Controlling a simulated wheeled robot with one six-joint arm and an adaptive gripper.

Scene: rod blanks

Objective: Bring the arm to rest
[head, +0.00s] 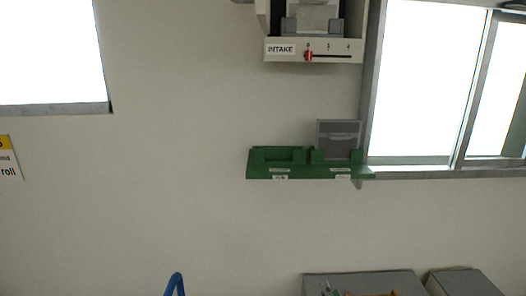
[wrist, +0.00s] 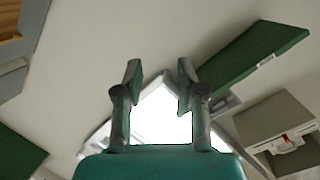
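My gripper (wrist: 160,88) shows in the wrist view with its two fingers apart and nothing between them. White window light shows behind and below the fingertips. The gripper is not visible in the head view, so its place relative to things there cannot be told.
A green wall shelf (head: 310,173) holds a grey plate-like piece (head: 338,134) in its right part; a green shelf (wrist: 255,55) shows in the wrist view. An INTAKE unit (head: 313,50) with a red slider is above. Grey boxes (head: 365,281) and a blue curved piece (head: 175,284) are low.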

